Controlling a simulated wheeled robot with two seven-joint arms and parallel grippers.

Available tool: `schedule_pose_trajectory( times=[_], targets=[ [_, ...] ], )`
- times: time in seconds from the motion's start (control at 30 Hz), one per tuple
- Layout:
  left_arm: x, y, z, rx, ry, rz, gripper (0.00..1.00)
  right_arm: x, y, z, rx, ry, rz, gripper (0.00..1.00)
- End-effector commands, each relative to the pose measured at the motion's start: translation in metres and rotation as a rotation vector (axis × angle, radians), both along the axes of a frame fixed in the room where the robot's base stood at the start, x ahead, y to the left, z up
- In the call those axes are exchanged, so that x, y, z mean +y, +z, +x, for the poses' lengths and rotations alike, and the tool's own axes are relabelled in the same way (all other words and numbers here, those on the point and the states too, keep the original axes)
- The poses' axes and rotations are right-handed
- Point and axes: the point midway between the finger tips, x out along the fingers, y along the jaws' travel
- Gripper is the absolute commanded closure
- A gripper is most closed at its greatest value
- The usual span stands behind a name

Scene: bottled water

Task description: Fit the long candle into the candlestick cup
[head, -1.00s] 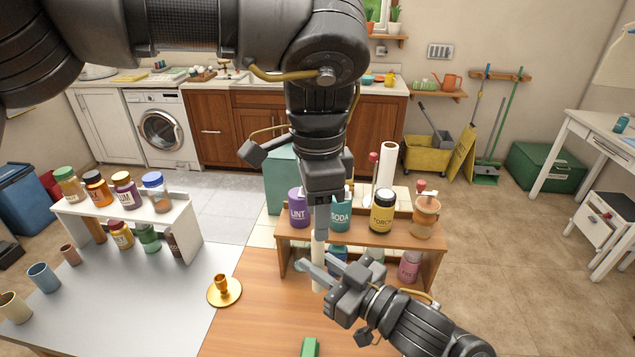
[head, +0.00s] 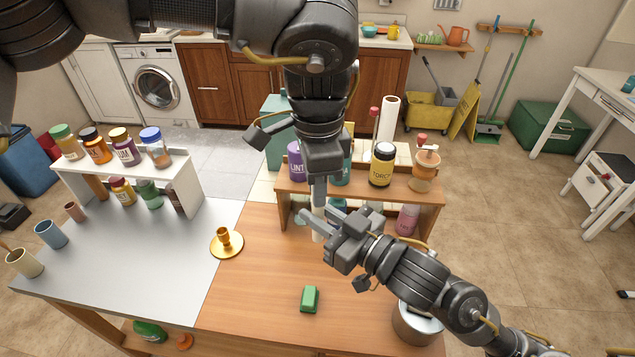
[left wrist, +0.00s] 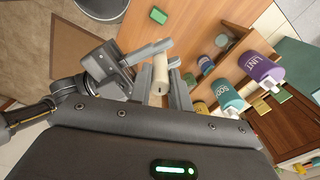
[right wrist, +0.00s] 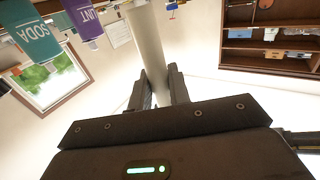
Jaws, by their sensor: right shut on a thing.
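The long cream candle (head: 317,236) is upright over the wooden table, mostly hidden by my grippers in the head view. My right gripper (head: 325,222) is shut on it. The right wrist view shows the candle (right wrist: 148,45) running out from between the right fingers (right wrist: 157,88). My left gripper (head: 319,204) comes down from above at the candle's upper part. In the left wrist view the left fingers (left wrist: 161,85) are apart on either side of the candle's end (left wrist: 160,72). The brass candlestick (head: 226,243), a cup on a round dish, stands empty left of the grippers.
A wooden shelf (head: 425,200) with several bottles and jars stands just behind the grippers. A green block (head: 310,298) lies in front, with a metal pot (head: 417,325) to its right. A white rack (head: 187,185) of jars stands left. The table around the candlestick is clear.

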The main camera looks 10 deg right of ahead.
Motion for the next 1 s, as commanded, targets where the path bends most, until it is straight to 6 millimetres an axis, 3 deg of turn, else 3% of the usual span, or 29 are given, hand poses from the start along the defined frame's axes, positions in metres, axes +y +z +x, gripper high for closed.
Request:
schedule_pose_trajectory(
  times=[0.07, 0.1, 0.3, 0.57, 0.67, 0.77, 0.87, 0.93, 1.0],
  targets=[
    [0.0, 0.0, 0.0, 0.0, 0.0, 0.0, 1.0, 0.0, 0.0, 0.0, 0.0, 0.0, 0.0, 1.0],
    [0.0, 0.0, 0.0, 0.0, 0.0, 0.0, 1.0, 0.0, 0.0, 0.0, 0.0, 0.0, 0.0, 0.8],
    [0.0, 0.0, 0.0, 0.0, 0.0, 0.0, 1.0, 0.0, 0.0, 0.0, 0.0, 0.0, 0.0, 0.56],
    [0.0, 0.0, 0.0, 0.0, 0.0, 0.0, 1.0, 0.0, -0.001, 0.001, 0.002, -0.001, -0.001, 0.56],
    [0.0, 0.0, 0.0, 0.0, 0.0, 0.0, 1.0, 0.002, -0.012, 0.005, 0.012, -0.003, -0.019, 0.56],
    [0.0, 0.0, 0.0, 0.0, 0.0, 0.0, 1.0, 0.007, -0.041, 0.013, 0.035, -0.008, -0.063, 0.56],
    [0.0, 0.0, 0.0, 0.0, 0.0, 0.0, 1.0, 0.014, -0.086, 0.021, 0.068, -0.008, -0.134, 0.56],
    [0.0, 0.0, 0.0, 0.0, 0.0, 0.0, 1.0, 0.025, -0.124, 0.022, 0.099, 0.007, -0.188, 0.56],
    [0.0, 0.0, 0.0, 0.0, 0.0, 0.0, 1.0, 0.049, -0.155, 0.014, 0.139, 0.047, -0.226, 0.56]
  ],
)
